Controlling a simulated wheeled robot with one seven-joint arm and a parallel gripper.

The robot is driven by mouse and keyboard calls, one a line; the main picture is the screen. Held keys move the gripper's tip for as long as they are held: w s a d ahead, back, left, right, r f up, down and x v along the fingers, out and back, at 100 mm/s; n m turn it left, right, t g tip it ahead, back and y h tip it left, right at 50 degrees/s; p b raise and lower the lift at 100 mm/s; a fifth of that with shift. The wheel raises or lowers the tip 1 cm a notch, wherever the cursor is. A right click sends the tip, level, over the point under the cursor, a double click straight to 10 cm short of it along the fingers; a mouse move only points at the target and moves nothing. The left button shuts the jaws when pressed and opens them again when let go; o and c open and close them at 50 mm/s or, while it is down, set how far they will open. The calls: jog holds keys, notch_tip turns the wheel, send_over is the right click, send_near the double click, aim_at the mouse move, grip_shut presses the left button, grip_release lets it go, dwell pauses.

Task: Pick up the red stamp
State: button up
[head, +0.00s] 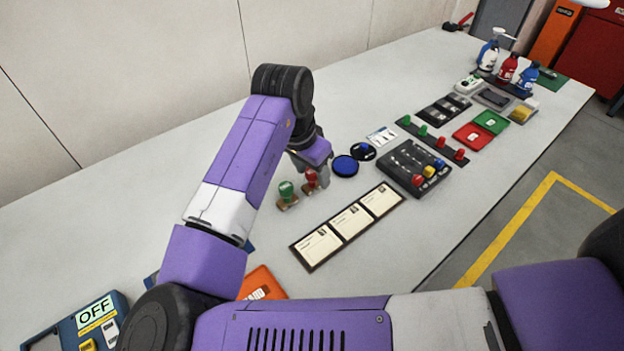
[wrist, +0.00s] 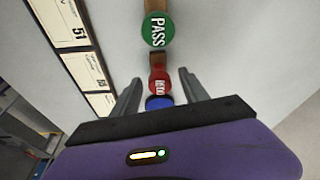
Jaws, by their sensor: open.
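The red stamp (head: 310,181) stands upright on the table, just left of my gripper's fingers in the head view. In the wrist view its red top (wrist: 158,80), with white lettering, shows between the two fingers, with space on both sides. My gripper (wrist: 161,75) is open and empty, pointing down at it; in the head view my gripper (head: 322,176) partly overlaps the stamp's right side. How far the fingers are above or around the handle is hard to tell.
A green stamp (head: 287,192), marked PASS in the wrist view (wrist: 158,30), stands beside the red one. A blue ink pad (head: 345,166) lies behind my gripper. A board with three cards (head: 319,247) lies in front. Clear table lies left of the stamps.

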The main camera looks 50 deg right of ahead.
aim_at(312, 171)
grip_shut()
dwell(0.4)
notch_tip(312, 171, up, 20)
jog(key=shift+p, duration=0.3)
dwell(0.4)
jog(key=c, duration=0.7)
grip_release()
jog(key=c, duration=0.4)
